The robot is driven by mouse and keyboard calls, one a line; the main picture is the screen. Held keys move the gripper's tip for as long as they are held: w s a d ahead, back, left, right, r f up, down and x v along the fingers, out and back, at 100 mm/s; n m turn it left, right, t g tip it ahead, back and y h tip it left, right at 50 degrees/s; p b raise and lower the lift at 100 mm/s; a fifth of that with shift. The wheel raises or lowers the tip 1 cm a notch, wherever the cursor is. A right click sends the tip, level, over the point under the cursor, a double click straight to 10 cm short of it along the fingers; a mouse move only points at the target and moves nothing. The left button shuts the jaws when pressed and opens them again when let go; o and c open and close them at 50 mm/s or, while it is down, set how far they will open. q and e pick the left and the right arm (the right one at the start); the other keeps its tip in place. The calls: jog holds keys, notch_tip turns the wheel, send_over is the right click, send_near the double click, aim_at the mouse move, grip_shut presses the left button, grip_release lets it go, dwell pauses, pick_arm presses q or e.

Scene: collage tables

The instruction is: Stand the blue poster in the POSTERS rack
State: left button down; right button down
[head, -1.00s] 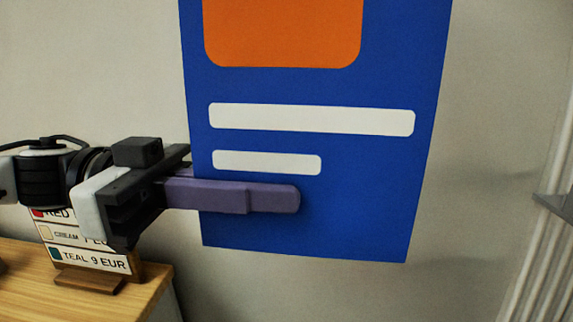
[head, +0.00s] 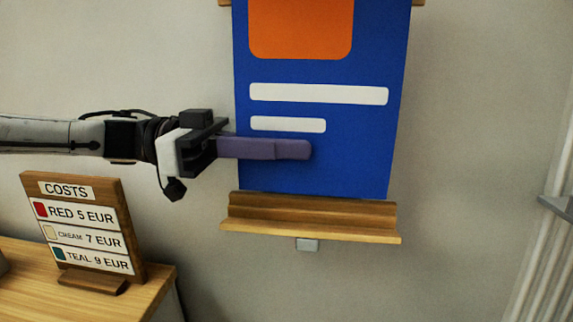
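The blue poster (head: 350,150) has an orange block and two white bars, and its top runs out of view. My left gripper (head: 290,149) is shut on the poster near its lower left edge, with one purple finger across the front; the other finger is hidden behind it. The poster hangs upright in front of the wall. A wooden wall ledge (head: 310,228), likely the rack, shows at the poster's lower edge. I cannot tell whether the poster touches it. No POSTERS label is readable. My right gripper is not in view.
A wooden COSTS sign (head: 85,228) stands on a wooden table (head: 155,287) at the lower left. A small grey plate (head: 307,244) sits under the ledge. A grey bracket (head: 556,206) juts in at the right edge. The wall right of the poster is clear.

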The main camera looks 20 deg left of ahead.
pick_arm(q)
jog(key=f, duration=0.1)
jog(key=w+f, duration=0.1)
jog(key=f, duration=0.1)
jog(key=shift+a, duration=0.15)
jog(key=c, duration=2)
grip_release()
jog(key=shift+f, duration=0.1)
